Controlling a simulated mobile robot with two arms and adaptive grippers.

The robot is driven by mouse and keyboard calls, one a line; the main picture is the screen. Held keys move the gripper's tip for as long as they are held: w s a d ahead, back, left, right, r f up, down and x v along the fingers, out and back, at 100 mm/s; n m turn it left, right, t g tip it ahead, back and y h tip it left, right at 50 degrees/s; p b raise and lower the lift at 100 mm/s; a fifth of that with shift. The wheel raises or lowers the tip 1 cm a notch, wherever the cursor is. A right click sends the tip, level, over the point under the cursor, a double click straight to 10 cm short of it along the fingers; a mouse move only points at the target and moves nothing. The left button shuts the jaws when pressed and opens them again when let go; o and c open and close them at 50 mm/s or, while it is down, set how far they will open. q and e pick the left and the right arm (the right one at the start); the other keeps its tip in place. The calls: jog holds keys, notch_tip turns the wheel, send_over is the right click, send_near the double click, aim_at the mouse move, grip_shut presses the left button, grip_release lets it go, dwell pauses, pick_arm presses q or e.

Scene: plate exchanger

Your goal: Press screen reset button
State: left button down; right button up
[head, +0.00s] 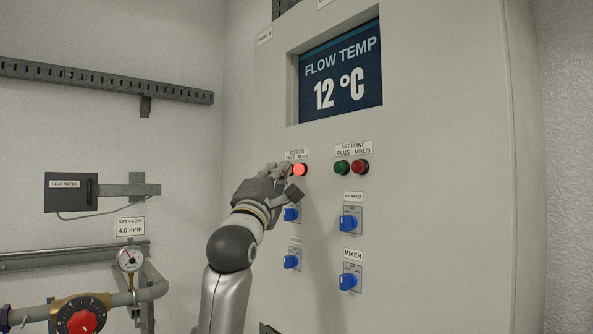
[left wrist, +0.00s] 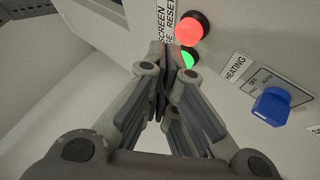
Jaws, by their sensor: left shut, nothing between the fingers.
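The red screen reset button (head: 300,170) sits on the cabinet front under a small label reading SCREEN, PAGE, RESET. It glows red and also shows in the left wrist view (left wrist: 189,28). My left gripper (head: 285,168) is shut and empty, with its fingertips close to the panel just left of the red button. In the left wrist view, the fingertips (left wrist: 168,52) are beside a lit green button (left wrist: 188,58), partly hidden behind them. I cannot tell whether they touch the panel or a button. The red button is clear of the fingers in that view. My right gripper is not in view.
A display (head: 341,73) above reads FLOW TEMP 12 °C. To the right are a green set point button (head: 341,167) and a dark red one (head: 360,167). Blue knobs, including the mixer knob (head: 348,282), stick out below. Pipes and a gauge (head: 130,259) stand at left.

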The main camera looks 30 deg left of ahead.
pick_arm(q)
jog(key=shift+w, duration=0.15)
dwell(0.5)
jog(key=shift+w+d, duration=0.2)
jog(key=shift+w, duration=0.05)
jog(key=shift+w+d+p, duration=0.15)
jog(key=shift+w+p, duration=0.2)
jog(key=shift+w, duration=0.05)
dwell(0.8)
jog(key=shift+s, duration=0.1)
jog(key=shift+s+a+b, duration=0.3)
jog(key=shift+s, duration=0.35)
jog(key=shift+s, duration=0.1)
jog(key=s, duration=0.1)
jog(key=s+a+b, duration=0.1)
jog(key=s, duration=0.1)
jog(key=s+a, duration=0.1)
jog(key=shift+s, duration=0.2)
